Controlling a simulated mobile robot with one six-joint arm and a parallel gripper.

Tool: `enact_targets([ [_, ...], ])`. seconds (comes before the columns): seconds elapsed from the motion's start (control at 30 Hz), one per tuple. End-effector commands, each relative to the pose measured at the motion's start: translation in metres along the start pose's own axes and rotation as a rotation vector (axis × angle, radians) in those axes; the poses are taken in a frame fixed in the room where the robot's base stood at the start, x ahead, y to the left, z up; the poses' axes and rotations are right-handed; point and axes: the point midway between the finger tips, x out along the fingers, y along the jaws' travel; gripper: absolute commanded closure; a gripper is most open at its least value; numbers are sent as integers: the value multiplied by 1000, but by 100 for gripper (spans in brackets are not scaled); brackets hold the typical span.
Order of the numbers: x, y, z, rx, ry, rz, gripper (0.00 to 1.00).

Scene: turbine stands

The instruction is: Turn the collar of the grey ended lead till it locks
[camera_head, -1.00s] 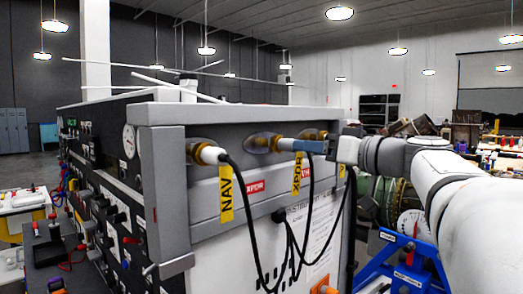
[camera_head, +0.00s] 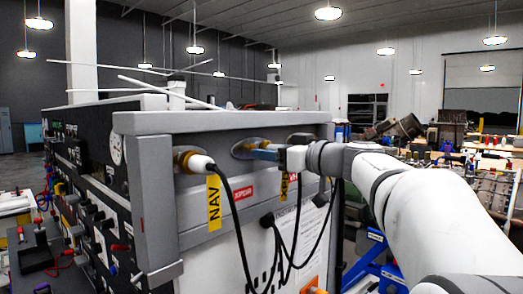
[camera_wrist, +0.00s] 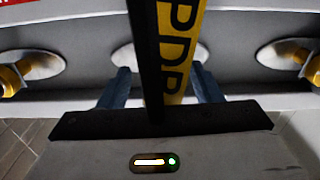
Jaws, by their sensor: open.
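The lead with the yellow XPDR tag, marked PDR in the wrist view (camera_wrist: 182,50), runs as a black cable (camera_wrist: 146,55) between my fingers. The colour of its end and its collar are hidden behind my fingers, the cable and the tag. My gripper (camera_head: 262,152) is open at the middle oval plate (camera_head: 241,148) of the grey panel. In the wrist view, my two blue-grey fingers (camera_wrist: 162,86) stand either side of the cable and tag, with gaps between. I cannot tell whether they touch the collar.
A lead with a white end and a yellow NAV tag (camera_head: 214,202) is on the left socket (camera_head: 184,160). Another oval plate (camera_head: 301,138) lies to the right. Black cables (camera_head: 283,240) hang below. A blue stand (camera_head: 378,262) is at lower right.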

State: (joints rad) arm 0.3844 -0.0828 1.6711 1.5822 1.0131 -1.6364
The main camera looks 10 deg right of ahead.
Motion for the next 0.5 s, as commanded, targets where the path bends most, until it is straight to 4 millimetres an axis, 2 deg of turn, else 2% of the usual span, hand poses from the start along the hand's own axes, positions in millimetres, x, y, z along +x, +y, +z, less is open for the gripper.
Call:
enact_targets([
  [0.17,0,0,0,0,0,0,42],
  [0.5,0,0,0,1,0,0,70],
])
